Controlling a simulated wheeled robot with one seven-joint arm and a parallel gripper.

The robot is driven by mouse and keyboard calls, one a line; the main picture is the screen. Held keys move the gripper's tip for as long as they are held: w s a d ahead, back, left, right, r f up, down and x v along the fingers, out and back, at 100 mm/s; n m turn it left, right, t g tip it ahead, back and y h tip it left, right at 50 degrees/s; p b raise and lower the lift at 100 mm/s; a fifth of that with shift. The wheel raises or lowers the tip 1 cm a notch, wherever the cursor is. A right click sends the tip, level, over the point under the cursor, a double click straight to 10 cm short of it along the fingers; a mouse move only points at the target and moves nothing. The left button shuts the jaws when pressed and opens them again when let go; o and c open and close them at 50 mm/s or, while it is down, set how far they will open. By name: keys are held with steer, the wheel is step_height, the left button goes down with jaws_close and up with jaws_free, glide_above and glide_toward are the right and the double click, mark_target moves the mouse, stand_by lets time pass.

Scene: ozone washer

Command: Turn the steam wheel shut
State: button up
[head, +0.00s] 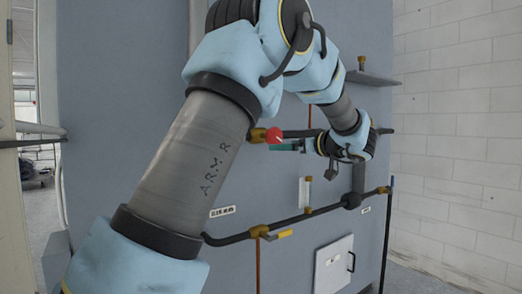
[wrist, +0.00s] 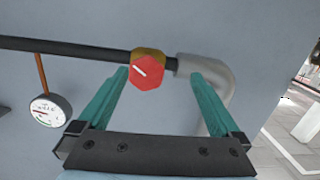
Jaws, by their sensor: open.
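A red faceted knob with a white line on its face (head: 273,135) sits on a brass fitting on a dark pipe; no other wheel stands out clearly. In the wrist view the knob (wrist: 147,72) lies between the teal fingertips of my gripper (wrist: 160,76), closer to the left finger. My gripper is open and holds nothing. In the head view my gripper (head: 287,147) reaches in from the right, just below the pipe and beside the knob. I cannot tell whether a finger touches the knob.
In the wrist view a round gauge (wrist: 48,112) hangs left of the knob and a grey pipe elbow (wrist: 222,82) is at right. In the head view a lower dark pipe (head: 330,205), a yellow handle (head: 285,233) and a small white door (head: 330,268) are on the blue-grey panel.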

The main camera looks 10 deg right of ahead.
mark_target(276, 136)
steer(key=shift+n+t, duration=0.5)
steer(key=shift+t, duration=0.3)
steer(key=w+p, duration=0.1)
steer(key=w, duration=0.1)
steer(key=w+a+r+p, duration=0.1)
steer(key=w, duration=0.2)
steer(key=w+a+r+p, duration=0.1)
steer(key=w+p, duration=0.1)
steer(key=shift+w+r, duration=0.15)
steer(key=shift+w, duration=0.25)
steer(key=shift+w+a, duration=0.25)
steer(key=shift+w, duration=0.45)
steer(key=c, duration=1.3)
steer(key=shift+o, duration=0.2)
steer(key=shift+f, duration=0.2)
steer(key=shift+f+m+b, duration=0.2)
steer(key=shift+m+b, duration=0.1)
steer(key=shift+b, duration=0.7)
